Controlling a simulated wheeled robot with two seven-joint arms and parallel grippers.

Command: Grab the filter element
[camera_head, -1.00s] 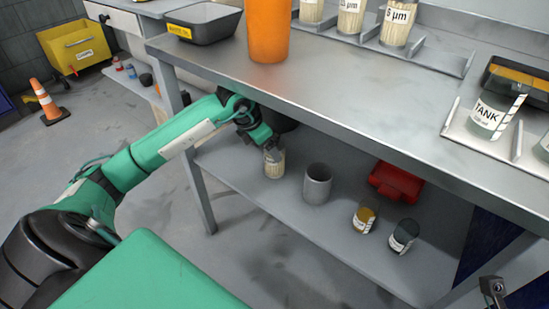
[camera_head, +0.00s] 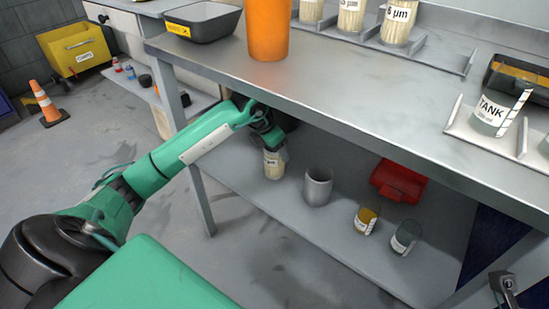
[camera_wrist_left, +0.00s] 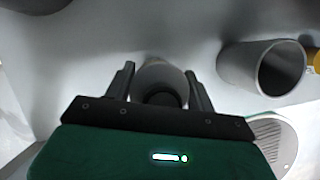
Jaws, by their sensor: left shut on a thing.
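The filter element (camera_head: 273,165), a small pale pleated cylinder, stands upright at the lower shelf, under the tabletop. My left gripper (camera_head: 269,147) reaches in from the left and is shut on its upper part. In the left wrist view the filter element (camera_wrist_left: 160,78) shows as a round whitish shape between the two dark fingers of the gripper (camera_wrist_left: 160,88). I cannot tell whether its base touches the shelf. A dark part of my right arm (camera_head: 503,285) shows at the lower right; its fingers are not clear.
A grey cup (camera_head: 318,187) stands just right of the filter element, also in the left wrist view (camera_wrist_left: 240,70). Further right are an amber jar (camera_head: 365,220), a dark jar (camera_head: 405,238) and a red case (camera_head: 399,181). The tabletop edge (camera_head: 330,118) overhangs the shelf.

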